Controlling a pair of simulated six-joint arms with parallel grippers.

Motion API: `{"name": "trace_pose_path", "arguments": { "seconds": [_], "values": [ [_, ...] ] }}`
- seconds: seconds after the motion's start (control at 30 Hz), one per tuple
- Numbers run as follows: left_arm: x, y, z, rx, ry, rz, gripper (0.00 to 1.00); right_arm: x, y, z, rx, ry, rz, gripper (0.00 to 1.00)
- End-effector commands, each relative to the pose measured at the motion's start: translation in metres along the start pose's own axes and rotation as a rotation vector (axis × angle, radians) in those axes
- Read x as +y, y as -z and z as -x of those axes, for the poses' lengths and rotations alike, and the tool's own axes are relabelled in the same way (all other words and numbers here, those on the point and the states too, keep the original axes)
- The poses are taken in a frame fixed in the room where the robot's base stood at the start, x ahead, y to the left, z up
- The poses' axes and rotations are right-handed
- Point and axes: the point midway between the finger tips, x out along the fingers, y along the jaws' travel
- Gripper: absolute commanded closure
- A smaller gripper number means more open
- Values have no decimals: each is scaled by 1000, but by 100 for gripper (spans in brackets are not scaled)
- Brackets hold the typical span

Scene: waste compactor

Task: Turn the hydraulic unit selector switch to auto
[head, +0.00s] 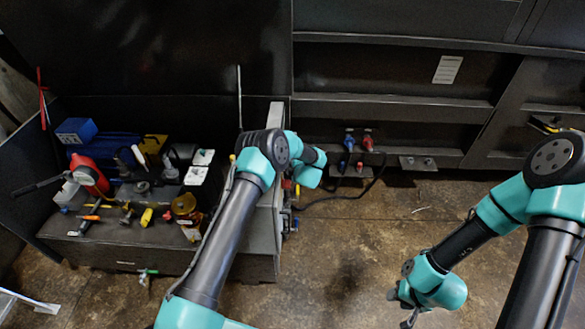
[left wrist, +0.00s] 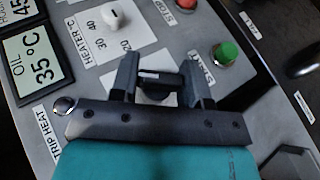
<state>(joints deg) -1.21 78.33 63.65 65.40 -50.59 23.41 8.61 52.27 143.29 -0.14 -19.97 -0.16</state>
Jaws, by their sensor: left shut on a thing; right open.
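In the left wrist view my left gripper (left wrist: 160,85) is shut on a black selector switch (left wrist: 156,92) on the grey control panel (left wrist: 85,88). One finger is on each side of the knob. The white label plate around the switch is mostly covered, so its position marks cannot be read. In the head view the left gripper is hidden behind my left wrist at the grey cabinet (head: 277,112). My right gripper (head: 402,305) is open and empty, low over the floor at the right.
The panel also carries a white heater knob (left wrist: 114,14), a green button (left wrist: 226,53), a red button (left wrist: 186,4) and an oil display (left wrist: 37,69). A bench (head: 150,255) with tools stands left. Floor between my arms is clear.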

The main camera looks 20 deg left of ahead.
Motion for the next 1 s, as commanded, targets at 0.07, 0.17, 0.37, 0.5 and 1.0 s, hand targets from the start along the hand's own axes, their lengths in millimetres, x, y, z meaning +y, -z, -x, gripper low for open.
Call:
{"name": "trace_pose_path", "arguments": {
  "seconds": [0.07, 0.17, 0.37, 0.5, 1.0],
  "values": [
    [2, 0, 0, 0, 41, -13, 81, 0, 0, 0, 0, 0, 0, 57],
    [1, 0, 0, 0, 89, -34, 81, 0, 0, 0, 0, 0, 0, 57],
    [1, 0, 0, 0, 156, -64, 81, 0, 0, 0, 0, 0, 0, 57],
    [1, 0, 0, 0, 179, -73, 81, 0, 0, 0, 0, 0, 0, 57],
    [0, 0, 0, 1, 188, -79, 52, 0, 0, 0, 0, 0, 0, 57]
  ]
}}
